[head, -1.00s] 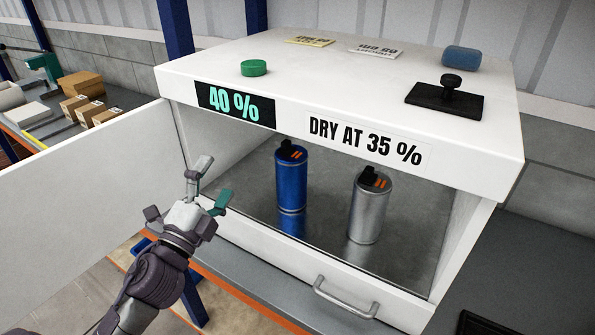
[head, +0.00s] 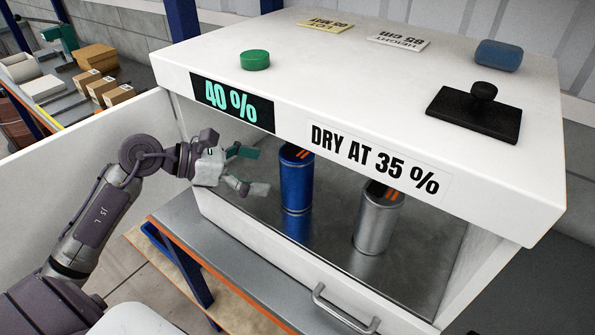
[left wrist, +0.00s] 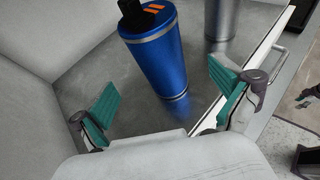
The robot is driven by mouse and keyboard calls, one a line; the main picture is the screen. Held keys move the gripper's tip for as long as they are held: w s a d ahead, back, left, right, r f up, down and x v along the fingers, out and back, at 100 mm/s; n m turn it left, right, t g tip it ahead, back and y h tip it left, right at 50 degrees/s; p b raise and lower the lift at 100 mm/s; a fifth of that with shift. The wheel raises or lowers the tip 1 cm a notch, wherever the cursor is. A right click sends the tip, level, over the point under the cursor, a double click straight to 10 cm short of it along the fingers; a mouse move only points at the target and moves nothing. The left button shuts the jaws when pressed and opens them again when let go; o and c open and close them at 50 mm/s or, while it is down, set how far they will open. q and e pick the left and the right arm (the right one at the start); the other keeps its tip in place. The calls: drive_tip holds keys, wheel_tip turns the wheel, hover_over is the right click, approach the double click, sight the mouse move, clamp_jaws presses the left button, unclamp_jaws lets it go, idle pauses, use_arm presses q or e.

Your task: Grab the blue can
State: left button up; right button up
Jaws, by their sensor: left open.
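The blue can (head: 297,180) stands upright on the metal floor inside the white cabinet. Its top is partly hidden by the cabinet's front edge in the head view. In the left wrist view the blue can (left wrist: 160,60) shows with a black and orange top, ahead of and between the fingers, apart from them. My left gripper (head: 256,171) is open and empty at the cabinet's opening, left of the can. Its teal finger pads (left wrist: 168,104) are spread wide in the left wrist view. My right gripper is not in view.
A silver can (head: 378,220) stands right of the blue can. The white cabinet (head: 380,60) has a low overhanging top, a front sill and a handle (head: 345,308). Its open door (head: 60,170) is at the left. A green puck (head: 255,60) and a black stamp (head: 480,110) sit on top.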

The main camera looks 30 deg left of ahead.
sight(298, 172)
use_arm(q)
drive_tip(key=p+x, duration=0.1)
drive_tip(key=x, duration=0.1)
drive_tip(key=p+x, duration=0.1)
drive_tip(key=x, duration=0.2)
drive_tip(key=p+x, duration=0.2)
drive_tip(key=shift+w+d+r, duration=0.25)
drive_tip(key=shift+w+d, duration=0.15)
drive_tip(key=shift+w+d+f, duration=0.2)
drive_tip(key=shift+d+f, duration=0.05)
drive_tip(key=shift+f, duration=0.05)
drive_tip(key=shift+a, duration=0.1)
drive_tip(key=shift+c, duration=0.3)
drive_tip(key=c, duration=1.3)
drive_tip(key=shift+c, duration=0.4)
drive_tip(key=shift+r, duration=0.1)
